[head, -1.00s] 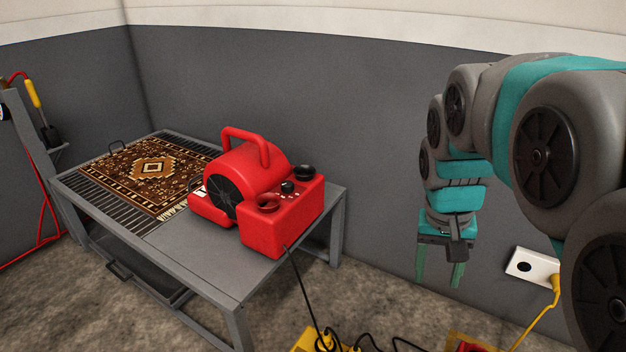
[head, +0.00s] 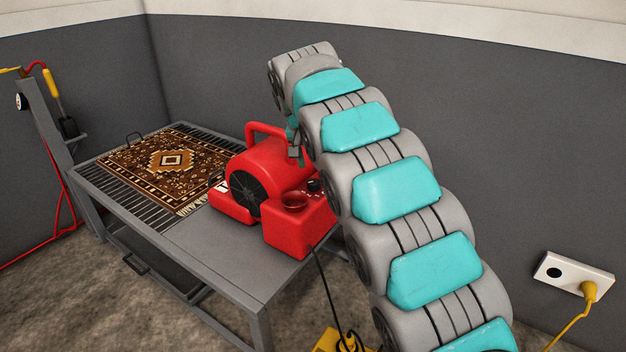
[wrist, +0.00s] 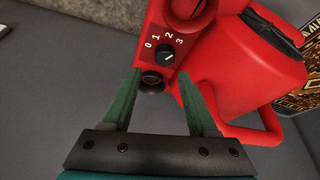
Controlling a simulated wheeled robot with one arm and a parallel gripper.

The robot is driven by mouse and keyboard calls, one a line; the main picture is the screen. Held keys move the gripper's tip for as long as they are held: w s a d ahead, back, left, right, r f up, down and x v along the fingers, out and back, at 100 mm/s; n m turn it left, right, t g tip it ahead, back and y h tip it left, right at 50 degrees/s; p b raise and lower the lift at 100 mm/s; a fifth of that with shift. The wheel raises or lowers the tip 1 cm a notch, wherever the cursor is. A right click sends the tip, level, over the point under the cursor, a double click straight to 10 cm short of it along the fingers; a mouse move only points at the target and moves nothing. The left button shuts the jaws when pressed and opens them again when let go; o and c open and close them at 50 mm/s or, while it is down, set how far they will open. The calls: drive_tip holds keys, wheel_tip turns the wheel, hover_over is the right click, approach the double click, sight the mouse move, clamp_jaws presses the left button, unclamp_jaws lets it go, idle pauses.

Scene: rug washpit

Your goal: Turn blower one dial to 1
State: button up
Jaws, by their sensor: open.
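The red blower (head: 270,178) stands on the grey table. The dial also shows in the head view (head: 314,185). My gripper (wrist: 160,73) is open and empty, its two green fingers pointing at the blower's control end. The dial lies just beyond the fingertips, between their lines. In the head view my arm hides most of the gripper.
A round black knob (wrist: 152,80) lies between the fingers, close to the left fingertip. A dark red round part (head: 294,201) is at the panel's other end. The blower's red handle (wrist: 262,128) is near the right finger. A patterned rug (head: 168,162) lies on the table (head: 222,262).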

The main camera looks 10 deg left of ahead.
sight(313, 182)
drive_tip(key=x, duration=0.8)
drive_tip(key=shift+a, duration=0.4)
clamp_jaws()
